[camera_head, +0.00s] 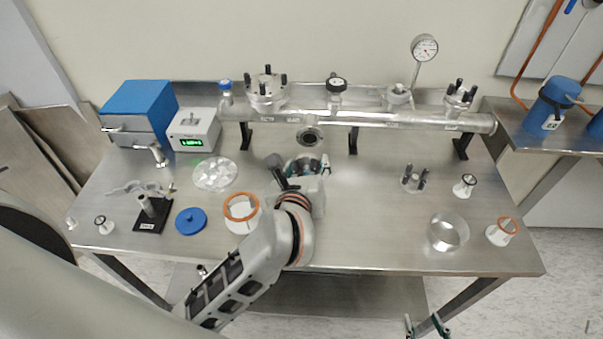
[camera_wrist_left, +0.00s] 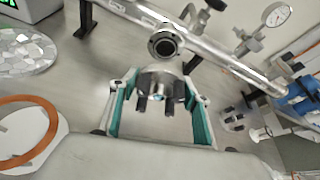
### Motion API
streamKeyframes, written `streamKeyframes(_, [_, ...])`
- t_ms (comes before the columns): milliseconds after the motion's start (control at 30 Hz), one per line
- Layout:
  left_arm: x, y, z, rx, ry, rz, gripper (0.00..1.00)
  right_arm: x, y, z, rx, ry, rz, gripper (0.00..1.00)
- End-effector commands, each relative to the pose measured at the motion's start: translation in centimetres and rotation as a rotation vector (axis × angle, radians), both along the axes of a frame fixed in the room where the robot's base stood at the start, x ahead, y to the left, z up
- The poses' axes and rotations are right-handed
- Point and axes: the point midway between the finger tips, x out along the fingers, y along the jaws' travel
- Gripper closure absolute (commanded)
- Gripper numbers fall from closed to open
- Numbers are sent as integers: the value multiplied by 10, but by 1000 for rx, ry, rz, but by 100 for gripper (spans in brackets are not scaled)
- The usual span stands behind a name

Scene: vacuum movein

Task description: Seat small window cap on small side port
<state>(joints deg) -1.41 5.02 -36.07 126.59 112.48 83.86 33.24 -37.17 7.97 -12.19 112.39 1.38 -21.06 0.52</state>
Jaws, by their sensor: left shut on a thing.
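The small side port (camera_head: 309,137) is a round dark opening on the front of the metal manifold pipe; it also shows in the left wrist view (camera_wrist_left: 165,43). My left gripper (camera_head: 306,168) is in front of and below the port. In the left wrist view, its green-padded fingers (camera_wrist_left: 160,108) are shut on the small window cap (camera_wrist_left: 160,82), a metal disc with dark studs. The cap is apart from the port in the picture, just below it. My arm partly hides the cap in the head view. My right gripper (camera_head: 426,326) shows at the bottom edge, its green fingertips apart and empty.
A similar studded metal fitting (camera_head: 414,180) stands on the table (camera_head: 365,225) to the right. A foil-like disc (camera_head: 215,174) and blue lid (camera_head: 191,221) lie left.

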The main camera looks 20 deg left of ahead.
Motion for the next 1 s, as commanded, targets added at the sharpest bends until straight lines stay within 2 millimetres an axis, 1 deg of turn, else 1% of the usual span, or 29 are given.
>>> streamKeyframes(67, [3, -1, 3, -4, -5, 2, 81, -1, 0, -2, -1, 2, 0, 60])
streamKeyframes(233, [6, -1, 5, -7, -5, 4, 81, -1, 0, -2, 0, 3, 0, 60])
streamKeyframes(367, [12, 1, 5, -6, -6, 4, 81, -1, 0, -3, 0, 3, 0, 60])
streamKeyframes(800, [48, 11, 5, -6, -6, 4, 81, -1, -1, -6, -2, 3, 0, 60])
streamKeyframes(1000, [60, 14, 4, -6, -5, 4, 81, -1, 0, -9, 0, 3, 0, 60])
